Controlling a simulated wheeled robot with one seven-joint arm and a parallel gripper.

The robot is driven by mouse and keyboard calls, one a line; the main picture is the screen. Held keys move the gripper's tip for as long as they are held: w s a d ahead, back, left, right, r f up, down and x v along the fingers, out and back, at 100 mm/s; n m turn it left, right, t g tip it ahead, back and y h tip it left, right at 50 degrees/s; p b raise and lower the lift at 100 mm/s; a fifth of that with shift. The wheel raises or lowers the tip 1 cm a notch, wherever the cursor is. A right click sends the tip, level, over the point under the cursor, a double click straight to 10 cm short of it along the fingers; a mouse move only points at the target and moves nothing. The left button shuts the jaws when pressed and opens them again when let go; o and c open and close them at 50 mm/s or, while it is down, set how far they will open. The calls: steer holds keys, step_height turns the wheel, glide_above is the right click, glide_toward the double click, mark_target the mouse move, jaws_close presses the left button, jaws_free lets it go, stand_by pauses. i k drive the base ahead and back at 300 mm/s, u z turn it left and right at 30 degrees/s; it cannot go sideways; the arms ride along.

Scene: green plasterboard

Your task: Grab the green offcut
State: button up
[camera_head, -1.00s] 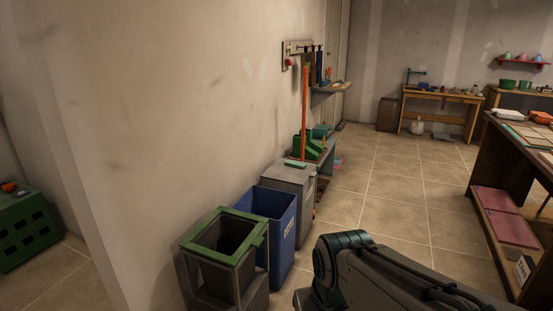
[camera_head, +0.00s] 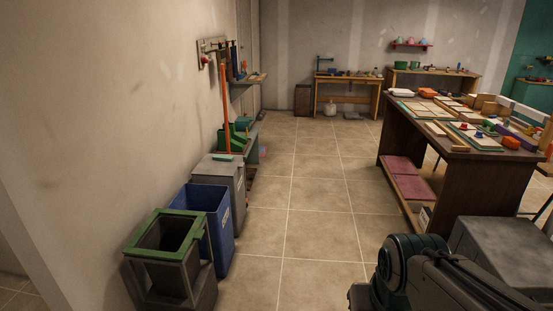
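A small flat green piece (camera_head: 223,157) lies on top of the grey bin (camera_head: 222,180) by the left wall. Several small green things also lie among the boards on the dark workbench (camera_head: 455,185) at the right. They are too small to tell which, if any, is the green offcut. Part of my arm shows at the bottom right, but my gripper is out of view.
A green-rimmed bin (camera_head: 157,221) and a blue bin (camera_head: 222,222) stand along the left wall. A grey box (camera_head: 505,255) stands at the lower right. The tiled floor (camera_head: 310,200) between bins and workbench is clear. Wooden tables (camera_head: 347,88) stand at the back.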

mark_target(227, 158)
steer(key=z, duration=0.25)
steer(key=i, duration=3.85)
steer(key=u, duration=0.75)
steer(key=i, duration=1.25)
steer(key=u, duration=1.95)
steer(key=i, duration=0.9)
steer(key=u, duration=0.55)
